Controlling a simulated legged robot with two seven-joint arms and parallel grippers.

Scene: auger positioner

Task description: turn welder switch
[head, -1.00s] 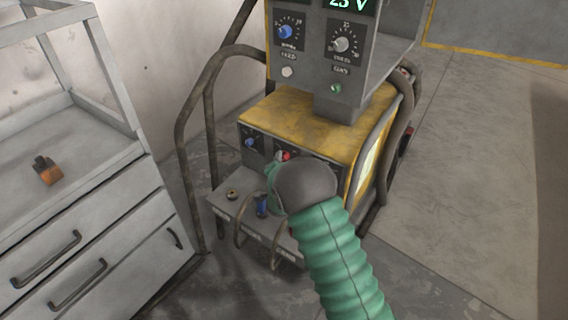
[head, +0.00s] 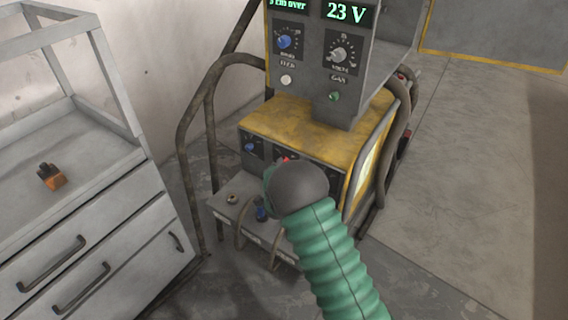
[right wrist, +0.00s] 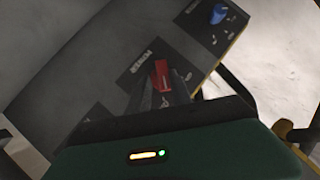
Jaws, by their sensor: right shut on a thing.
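The welder (head: 305,125) is a yellow and grey machine in the middle of the head view. Its red switch (head: 286,159) shows just above my right wrist on the lower front panel. In the right wrist view the red switch (right wrist: 162,75) sticks up from the dark panel, beside a black label plate. My right gripper (right wrist: 164,90) is at the switch and shut on it. In the head view my grey wrist cap hides the fingers and most of the switch. My left gripper is not in view.
A blue knob (head: 249,145) sits left of the switch on the same panel. A control box (head: 325,60) with a lit 23 V display overhangs above. Cables loop from the lower shelf (head: 225,207). A grey drawer cabinet (head: 115,215) stands left. The floor at right is clear.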

